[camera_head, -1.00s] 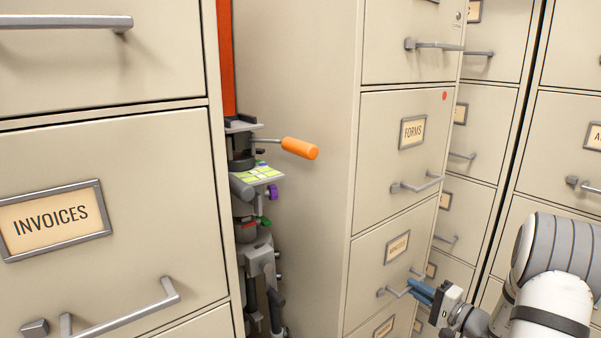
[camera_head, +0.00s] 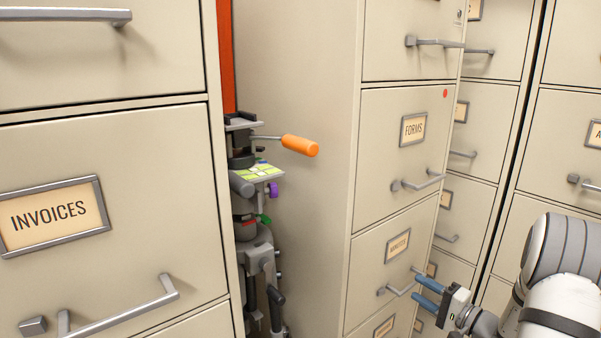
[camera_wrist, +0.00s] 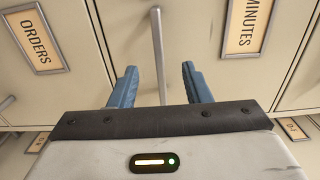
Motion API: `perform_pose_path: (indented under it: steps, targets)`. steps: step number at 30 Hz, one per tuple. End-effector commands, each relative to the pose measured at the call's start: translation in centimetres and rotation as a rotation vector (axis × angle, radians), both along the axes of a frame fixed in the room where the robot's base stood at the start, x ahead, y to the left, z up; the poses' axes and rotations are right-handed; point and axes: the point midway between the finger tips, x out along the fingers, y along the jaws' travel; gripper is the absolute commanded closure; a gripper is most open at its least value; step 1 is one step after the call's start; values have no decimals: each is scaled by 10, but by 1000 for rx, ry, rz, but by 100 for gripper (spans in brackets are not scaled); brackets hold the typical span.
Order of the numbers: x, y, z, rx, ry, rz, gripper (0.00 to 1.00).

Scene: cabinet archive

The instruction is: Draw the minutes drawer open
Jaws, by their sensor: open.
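The minutes drawer (camera_head: 375,262) is a beige front, flush with its cabinet, with a framed label (camera_head: 398,246); in the wrist view its label (camera_wrist: 248,26) is at upper right. Its grey bar handle (camera_head: 396,290) is below the label; in the wrist view the handle (camera_wrist: 157,45) runs upright between my finger lines. My gripper (camera_head: 415,288) has blue fingers spread apart, just right of the handle in the head view. In the wrist view my gripper (camera_wrist: 158,72) is open with one finger on each side of the bar, neither visibly touching it. The gap in depth is unclear.
The forms drawer (camera_head: 385,160) is directly above, with its own handle (camera_head: 418,183). The orders label (camera_wrist: 35,36) is on the neighbouring drawer. The invoices cabinet (camera_head: 120,150) stands at left. A stand with an orange handle (camera_head: 300,146) is between the cabinets.

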Motion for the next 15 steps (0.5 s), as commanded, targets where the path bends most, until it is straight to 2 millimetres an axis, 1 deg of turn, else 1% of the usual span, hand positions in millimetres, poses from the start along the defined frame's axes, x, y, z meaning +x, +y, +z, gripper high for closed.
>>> perform_pose_path:
  steps: [15]
  targets:
    - [-25,-20,-1,0,0,-1,56]
